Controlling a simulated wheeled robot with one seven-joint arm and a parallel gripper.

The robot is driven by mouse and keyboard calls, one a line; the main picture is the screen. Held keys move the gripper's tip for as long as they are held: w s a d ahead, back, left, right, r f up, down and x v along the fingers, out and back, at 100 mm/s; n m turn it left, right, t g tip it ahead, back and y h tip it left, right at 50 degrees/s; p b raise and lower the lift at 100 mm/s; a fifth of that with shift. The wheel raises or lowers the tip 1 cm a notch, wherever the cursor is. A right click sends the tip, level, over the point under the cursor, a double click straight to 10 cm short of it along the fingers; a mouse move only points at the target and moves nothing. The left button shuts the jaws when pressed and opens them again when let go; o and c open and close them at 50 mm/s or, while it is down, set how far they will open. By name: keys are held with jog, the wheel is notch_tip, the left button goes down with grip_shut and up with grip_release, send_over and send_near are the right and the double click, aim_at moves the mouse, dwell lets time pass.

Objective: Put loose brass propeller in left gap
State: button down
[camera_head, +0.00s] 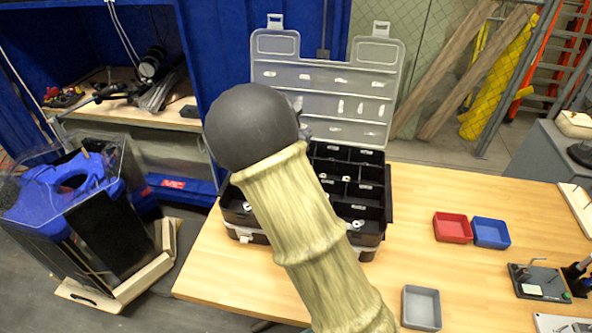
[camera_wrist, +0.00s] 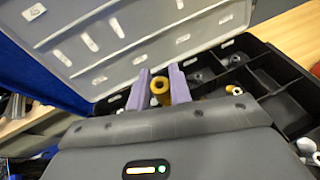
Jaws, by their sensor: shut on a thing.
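A small brass ring-shaped part (camera_wrist: 160,87), which looks like the propeller's hub, is held between the pale purple fingers of my gripper (camera_wrist: 160,85) in the wrist view. My gripper is shut on it, above the black compartment case (camera_wrist: 268,100) and in front of its raised clear lid (camera_wrist: 125,35). In the head view my arm covers the middle of the case (camera_head: 372,240), and the gripper is mostly hidden behind it. I cannot tell which space is the left gap. Several compartments hold small white or grey parts (camera_head: 358,223).
The lid (camera_head: 330,85) stands open behind the case. Red (camera_head: 453,227), blue (camera_head: 491,232) and grey (camera_head: 421,307) trays stand right of the case on the wooden table (camera_head: 400,265). A blue machine (camera_head: 70,185) in a clear tank stands at left. The table between case and trays is free.

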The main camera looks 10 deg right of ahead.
jog(key=shift+w, duration=0.3)
jog(key=shift+s, duration=0.1)
jog(key=shift+r, duration=0.1)
notch_tip(320, 180, down, 6)
dwell(0.4)
jog(key=shift+f, duration=2.1)
jog(key=shift+f+b, duration=0.6)
jog(key=shift+b, duration=0.4)
